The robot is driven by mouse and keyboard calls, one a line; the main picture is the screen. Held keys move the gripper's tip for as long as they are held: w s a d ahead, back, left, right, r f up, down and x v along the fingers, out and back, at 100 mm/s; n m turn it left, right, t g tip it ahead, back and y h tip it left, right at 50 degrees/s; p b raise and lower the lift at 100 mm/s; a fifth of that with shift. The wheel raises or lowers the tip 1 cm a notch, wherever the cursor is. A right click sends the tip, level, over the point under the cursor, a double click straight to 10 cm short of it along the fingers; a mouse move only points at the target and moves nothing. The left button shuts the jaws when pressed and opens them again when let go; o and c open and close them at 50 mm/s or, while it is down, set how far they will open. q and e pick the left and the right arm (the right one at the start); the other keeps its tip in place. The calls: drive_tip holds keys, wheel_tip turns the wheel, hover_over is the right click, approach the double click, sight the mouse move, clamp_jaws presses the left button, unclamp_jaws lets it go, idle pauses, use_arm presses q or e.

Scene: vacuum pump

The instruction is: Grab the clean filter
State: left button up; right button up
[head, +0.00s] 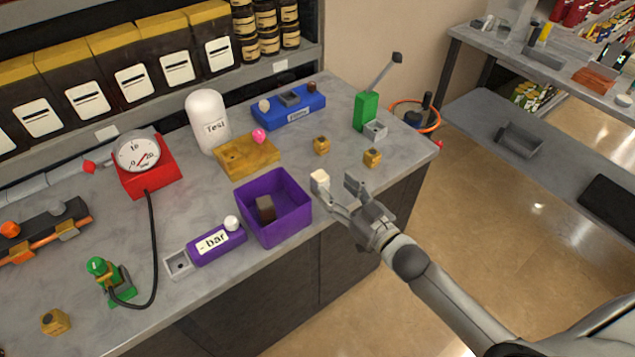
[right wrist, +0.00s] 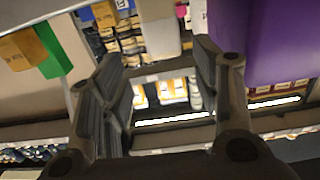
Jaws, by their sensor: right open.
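A small cream block (head: 320,179), which looks like the clean filter, is at the front edge of the counter, right of the purple box. In the right wrist view the pale block (right wrist: 160,30) shows at the top, between my fingers and beyond their tips. My right gripper (head: 342,192) is open and empty, close to the block at the counter's front edge. I cannot tell if a finger touches the block. A dark brown block (head: 266,209) lies inside the open purple box (head: 288,222). My left gripper is not in view.
Yellow cubes (head: 372,157) and a green part with a lever (head: 367,111) stand behind my right gripper. The purple "- bar" unit (head: 216,245), yellow base with pink knob (head: 246,157), white "Test" tank (head: 207,121) and red gauge (head: 144,163) stand to the left.

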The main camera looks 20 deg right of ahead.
sight(322, 177)
drive_tip(key=shift+x, duration=0.8)
drive_tip(key=shift+w+a+r+p, duration=0.2)
drive_tip(key=shift+w+a+p, duration=0.1)
drive_tip(key=shift+w+p, duration=0.1)
drive_tip(key=x, duration=0.3)
drive_tip(key=shift+w+a+p, duration=0.15)
drive_tip(key=shift+a+p, duration=0.05)
drive_tip(key=shift+p, duration=0.2)
drive_tip(key=shift+w+a, duration=0.15)
drive_tip(key=shift+w, duration=0.25)
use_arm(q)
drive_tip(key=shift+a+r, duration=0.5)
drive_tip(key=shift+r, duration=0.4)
use_arm(e)
drive_tip(key=c, duration=1.1)
drive_tip(key=shift+c, duration=0.2)
